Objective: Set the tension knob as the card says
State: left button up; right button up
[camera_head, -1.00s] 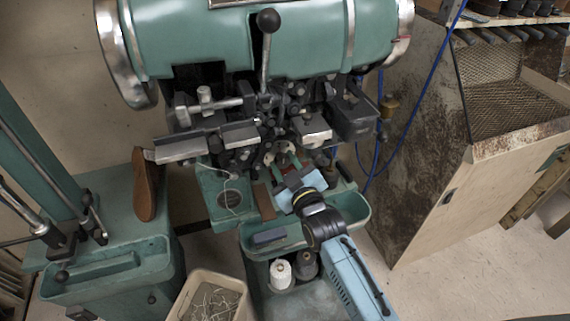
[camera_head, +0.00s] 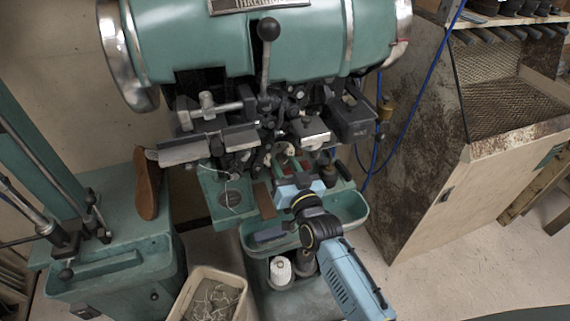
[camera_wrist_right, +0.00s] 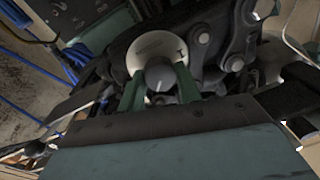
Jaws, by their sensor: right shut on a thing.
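My right gripper (camera_head: 294,164) reaches in under the head of the green sole stitcher (camera_head: 200,30). In the right wrist view its two green fingers (camera_wrist_right: 160,88) are shut on the round grey tension knob (camera_wrist_right: 159,74), one on each side. Behind the knob is a white dial (camera_wrist_right: 153,47) with a dark mark near its right edge. The fingers hide part of the dial, and I cannot read a setting. In the head view the knob is too small and covered to make out. I cannot pick out a card. My left gripper does not show.
Dark levers and metal linkages crowd around the knob. A black-balled lever (camera_head: 268,30) stands above. A green tray (camera_head: 345,208), white thread spool (camera_head: 281,271), brown sole (camera_head: 147,185) and bin of scraps (camera_head: 240,283) lie below. A wooden cabinet (camera_head: 440,215) stands right.

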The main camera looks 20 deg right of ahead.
jog(key=shift+m, duration=0.5)
jog(key=o, duration=1)
jog(key=shift+c, duration=0.2)
jog(key=shift+s, duration=0.1)
jog(key=s+d, duration=0.1)
jog(key=s, duration=1.2)
jog(key=shift+f+b, duration=0.35)
jog(key=shift+s+d, duration=0.1)
